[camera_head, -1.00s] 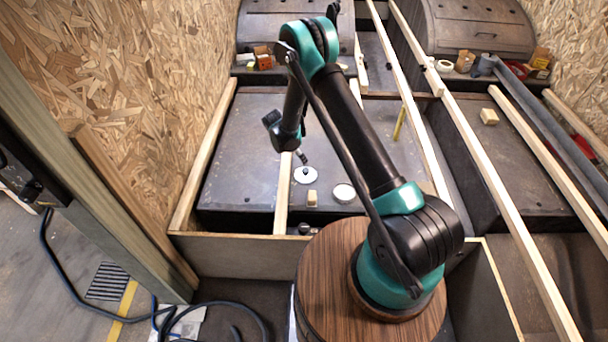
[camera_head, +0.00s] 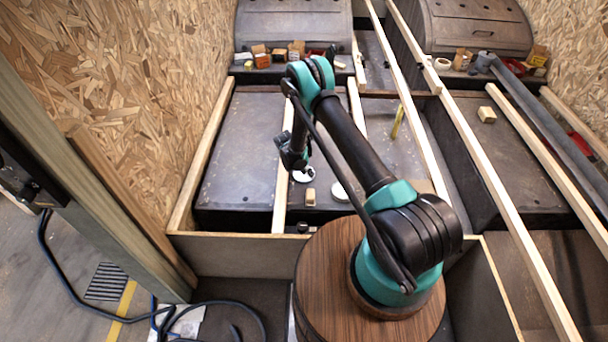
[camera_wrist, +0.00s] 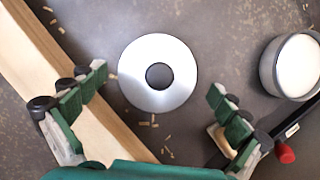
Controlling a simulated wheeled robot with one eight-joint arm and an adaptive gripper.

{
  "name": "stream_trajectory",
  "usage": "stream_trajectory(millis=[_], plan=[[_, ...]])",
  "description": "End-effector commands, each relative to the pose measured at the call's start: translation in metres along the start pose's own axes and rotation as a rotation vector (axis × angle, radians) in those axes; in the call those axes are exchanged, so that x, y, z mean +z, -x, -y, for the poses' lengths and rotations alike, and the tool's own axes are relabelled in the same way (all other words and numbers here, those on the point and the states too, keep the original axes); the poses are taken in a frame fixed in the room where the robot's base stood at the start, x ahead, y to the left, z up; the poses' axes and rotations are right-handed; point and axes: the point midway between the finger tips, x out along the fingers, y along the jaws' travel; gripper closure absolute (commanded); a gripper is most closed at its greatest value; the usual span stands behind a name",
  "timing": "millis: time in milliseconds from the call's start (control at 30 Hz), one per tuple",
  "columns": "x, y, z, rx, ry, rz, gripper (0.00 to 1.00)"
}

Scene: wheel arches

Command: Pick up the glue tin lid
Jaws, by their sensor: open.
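In the head view the lid (camera_head: 303,178) is partly hidden by my gripper (camera_head: 294,160). My gripper (camera_wrist: 158,86) is open and empty, with green-padded fingers on either side, apart from the lid. The glue tin (camera_wrist: 294,66), round with white contents, stands to the right of the lid and shows in the head view (camera_head: 338,191) partly behind my arm.
A long wooden batten (camera_wrist: 30,52) runs diagonally left of the lid, beneath the left finger. A small wooden block (camera_head: 310,197) lies near the lid. A dark tool with a red end (camera_wrist: 286,153) lies by the right finger. Wood chips are scattered around.

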Motion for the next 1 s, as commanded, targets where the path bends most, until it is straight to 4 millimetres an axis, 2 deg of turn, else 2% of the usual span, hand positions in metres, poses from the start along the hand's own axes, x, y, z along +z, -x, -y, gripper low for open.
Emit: stream_trajectory(millis=[167, 433, 1000], plan=[[0.0, -0.017, 0.0, 0.0, 0.0, 0.0, 0.0], [0.0, -0.019, 0.0, 0.0, 0.0, 0.0, 0.0], [0.0, -0.02, 0.0, 0.0, 0.0, -0.001, 0.71]])
